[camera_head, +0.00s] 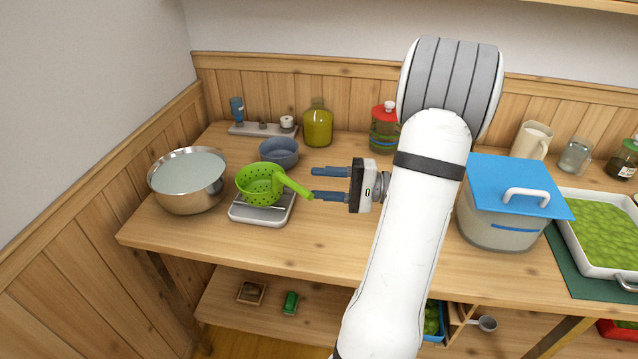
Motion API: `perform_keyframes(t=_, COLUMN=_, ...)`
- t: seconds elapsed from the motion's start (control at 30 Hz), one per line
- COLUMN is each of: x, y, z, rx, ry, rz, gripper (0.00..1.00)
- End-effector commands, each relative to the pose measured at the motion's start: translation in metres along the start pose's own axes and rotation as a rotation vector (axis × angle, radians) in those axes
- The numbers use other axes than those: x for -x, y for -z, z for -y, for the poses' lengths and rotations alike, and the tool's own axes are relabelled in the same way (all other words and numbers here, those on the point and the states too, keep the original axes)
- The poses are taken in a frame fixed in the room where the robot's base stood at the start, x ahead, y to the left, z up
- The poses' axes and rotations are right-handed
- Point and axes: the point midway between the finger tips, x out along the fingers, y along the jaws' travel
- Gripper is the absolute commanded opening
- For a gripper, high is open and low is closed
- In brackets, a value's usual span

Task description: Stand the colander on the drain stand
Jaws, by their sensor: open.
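A bright green colander (258,186) with holes and a thick handle is at the left of the table. It sits on or just above a low, pale, flat-topped stand (263,216) that looks like a scale; contact is hard to tell. The colander's handle points right, toward my gripper. My gripper (316,184) is open and empty, its two blue-grey fingers pointing left. The lower fingertip is close to the handle's end; whether they touch I cannot tell. Nothing in view is clearly marked as the drain stand.
A steel bowl of liquid (190,200) stands left of the colander, a blue-grey bowl (280,158) behind it. An olive jar (318,128) and a red-lidded jar (383,135) stand at the back. A blue-lidded pot (500,224) is on the right. The front middle of the table is clear.

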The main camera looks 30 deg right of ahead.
Motion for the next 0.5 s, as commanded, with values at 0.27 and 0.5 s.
perform_keyframes(t=0.27, x=0.012, y=0.000, z=0.000, rx=0.001, ry=0.000, rz=-0.001, gripper=0.41)
perform_keyframes(t=0.5, x=0.020, y=0.000, z=0.000, rx=0.000, ry=0.000, rz=0.000, gripper=0.41)
